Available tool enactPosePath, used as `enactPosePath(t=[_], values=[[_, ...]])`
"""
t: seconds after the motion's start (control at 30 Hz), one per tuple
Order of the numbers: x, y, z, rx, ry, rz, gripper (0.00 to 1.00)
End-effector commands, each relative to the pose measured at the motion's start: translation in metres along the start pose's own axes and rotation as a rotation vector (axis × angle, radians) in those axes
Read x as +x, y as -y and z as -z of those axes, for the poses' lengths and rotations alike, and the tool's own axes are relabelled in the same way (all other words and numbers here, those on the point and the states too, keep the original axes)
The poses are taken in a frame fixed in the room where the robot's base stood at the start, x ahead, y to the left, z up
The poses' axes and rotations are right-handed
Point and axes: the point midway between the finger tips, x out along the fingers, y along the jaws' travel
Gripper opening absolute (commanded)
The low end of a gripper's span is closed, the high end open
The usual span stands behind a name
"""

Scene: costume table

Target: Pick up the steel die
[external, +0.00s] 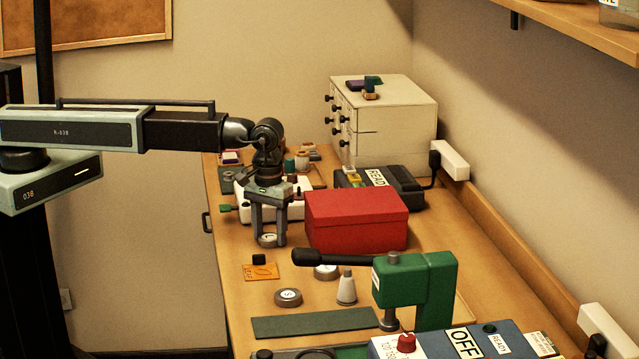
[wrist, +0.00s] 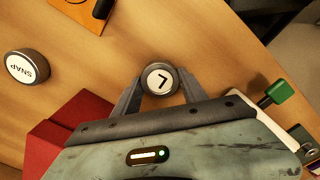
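A round, steel-rimmed die with a white face marked like an L (external: 267,240) is at my gripper's fingertips, at the table's left part. In the wrist view this die (wrist: 160,79) sits between the two fingertips. My gripper (external: 270,237) points down with one finger on each side of it. I cannot tell whether the fingers touch or grip it, or whether it is off the table. A piece marked SNAP (wrist: 28,67) shows in the wrist view.
A red box (external: 356,220) stands close to the right of my gripper.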

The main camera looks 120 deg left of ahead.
Motion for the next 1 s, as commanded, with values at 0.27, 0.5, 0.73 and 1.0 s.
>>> enactPosePath(t=[0.27,0.5,0.73,1.0], values=[[0.0,0.0,0.0,0.0,0.0,0.0,0.0],[-0.012,0.0,0.0,0.0,0.0,0.0,0.0],[-0.042,0.0,0.0,0.0,0.0,0.0,0.0],[-0.042,0.061,-0.022,0.0,0.0,0.0,0.0]])
